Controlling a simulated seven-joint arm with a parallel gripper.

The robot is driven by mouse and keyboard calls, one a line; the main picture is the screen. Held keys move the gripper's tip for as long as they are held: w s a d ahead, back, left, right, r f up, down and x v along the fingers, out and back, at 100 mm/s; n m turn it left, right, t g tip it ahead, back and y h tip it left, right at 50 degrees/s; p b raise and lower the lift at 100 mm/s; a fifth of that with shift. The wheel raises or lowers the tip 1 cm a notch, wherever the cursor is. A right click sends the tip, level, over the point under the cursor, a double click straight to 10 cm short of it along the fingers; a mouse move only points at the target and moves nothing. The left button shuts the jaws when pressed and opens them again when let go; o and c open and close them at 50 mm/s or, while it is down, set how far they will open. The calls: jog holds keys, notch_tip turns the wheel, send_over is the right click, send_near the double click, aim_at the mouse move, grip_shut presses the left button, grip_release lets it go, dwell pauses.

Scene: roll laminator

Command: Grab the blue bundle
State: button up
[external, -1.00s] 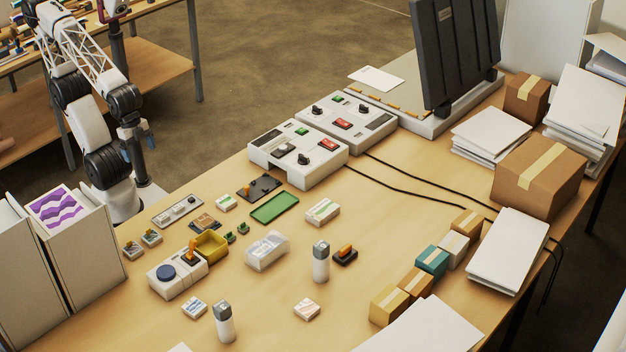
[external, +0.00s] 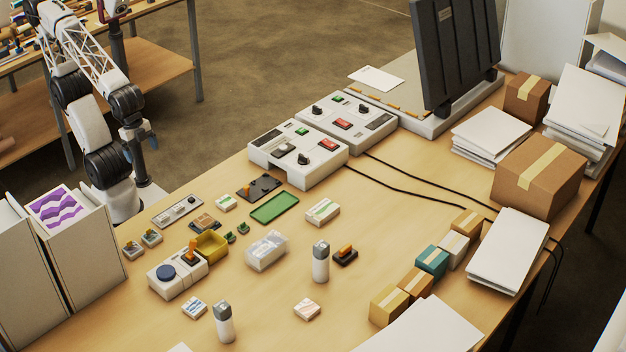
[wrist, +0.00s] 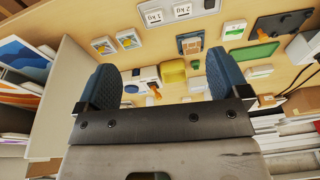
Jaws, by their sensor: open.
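A teal-blue bundle (external: 432,262) with a pale band sits in a diagonal row of small banded bundles on the right half of the table. It is between a white bundle (external: 453,250) and an orange-brown bundle (external: 415,282). I cannot make it out in the wrist view. My gripper (external: 146,138) is raised beyond the table's far left edge, well away from the bundle. In the wrist view its two blue fingers stand wide apart, and my gripper (wrist: 162,80) is open with nothing between them.
White control boxes (external: 299,156) with trailing black cables stand near the middle. Two grey-white bottles (external: 320,262), a yellow bin (external: 211,245) and small parts lie between my arm and the row. Paper stacks (external: 508,250) and cardboard boxes (external: 538,175) stand right of it.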

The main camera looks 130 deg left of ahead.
jog(key=w+a+m+g+y, duration=0.2)
jog(key=w+m+y, duration=0.15)
jog(key=w, duration=0.85)
jog(key=m+y, duration=1)
jog(key=m, duration=0.4)
send_near(252, 257)
jog(key=x, duration=0.4)
jog(key=shift+w, duration=0.3)
jog(key=shift+a, duration=0.1)
jog(key=shift+x, duration=1.25)
jog(key=shift+s+a, duration=0.1)
jog(key=shift+x, duration=2.45)
